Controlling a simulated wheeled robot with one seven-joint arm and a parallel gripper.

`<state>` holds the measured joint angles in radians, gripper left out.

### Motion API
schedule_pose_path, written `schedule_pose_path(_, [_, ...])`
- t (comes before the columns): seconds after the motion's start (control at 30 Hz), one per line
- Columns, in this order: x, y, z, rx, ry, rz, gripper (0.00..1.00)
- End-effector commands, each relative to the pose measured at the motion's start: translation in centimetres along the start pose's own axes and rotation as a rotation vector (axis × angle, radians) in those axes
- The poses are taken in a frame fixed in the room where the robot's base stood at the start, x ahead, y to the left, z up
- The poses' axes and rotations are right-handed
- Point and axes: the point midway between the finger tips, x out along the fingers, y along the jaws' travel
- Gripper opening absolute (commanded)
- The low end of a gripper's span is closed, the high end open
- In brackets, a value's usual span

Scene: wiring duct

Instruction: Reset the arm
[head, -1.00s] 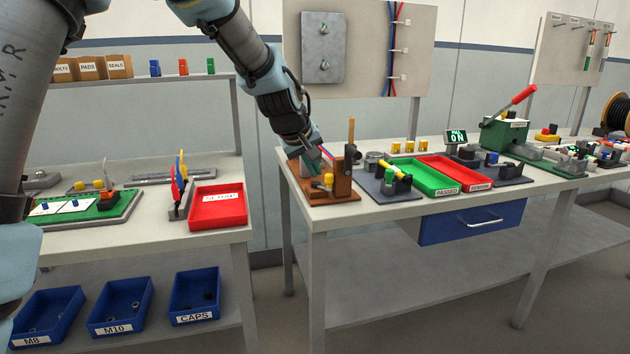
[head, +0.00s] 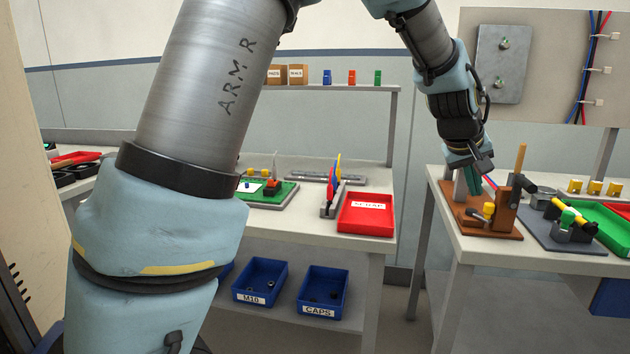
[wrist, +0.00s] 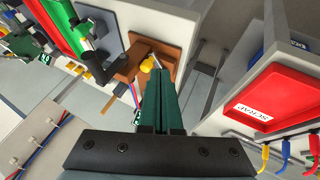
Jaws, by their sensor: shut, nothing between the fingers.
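My gripper (head: 472,180) is shut and empty, at the end of my arm, over the left part of the right bench. Its green fingers lie together in the wrist view (wrist: 166,95). Beside and behind them is the brown wooden fixture (head: 505,222) with an upright post and a yellow knob (head: 488,209). The fixture also shows in the wrist view (wrist: 165,45), past the fingertips. I cannot tell whether the fingers touch it.
A red SCRAP tray (head: 366,214) sits on the left bench, and a gap separates the two benches. A panel with cables (head: 540,65) stands behind.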

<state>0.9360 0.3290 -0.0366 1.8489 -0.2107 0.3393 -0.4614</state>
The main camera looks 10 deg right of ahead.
Motion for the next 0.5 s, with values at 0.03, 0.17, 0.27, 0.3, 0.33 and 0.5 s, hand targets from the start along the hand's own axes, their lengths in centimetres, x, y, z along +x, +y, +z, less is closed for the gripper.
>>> schedule_pose_path(0.03, [-0.4, -1.5, -0.5, -0.007, 0.003, -0.018, 0.00])
schedule_pose_path(0.17, [-2.1, -8.0, -1.3, -0.021, -0.002, -0.098, 0.00])
schedule_pose_path(0.27, [-4.3, -15.0, -1.2, -0.037, -0.017, -0.182, 0.00])
schedule_pose_path(0.3, [-5.4, -17.7, -0.8, -0.044, -0.027, -0.215, 0.00])
schedule_pose_path(0.33, [-6.2, -19.7, -0.5, -0.049, -0.034, -0.239, 0.00])
schedule_pose_path(0.5, [-11.3, -30.3, 3.6, -0.093, -0.101, -0.367, 0.00])
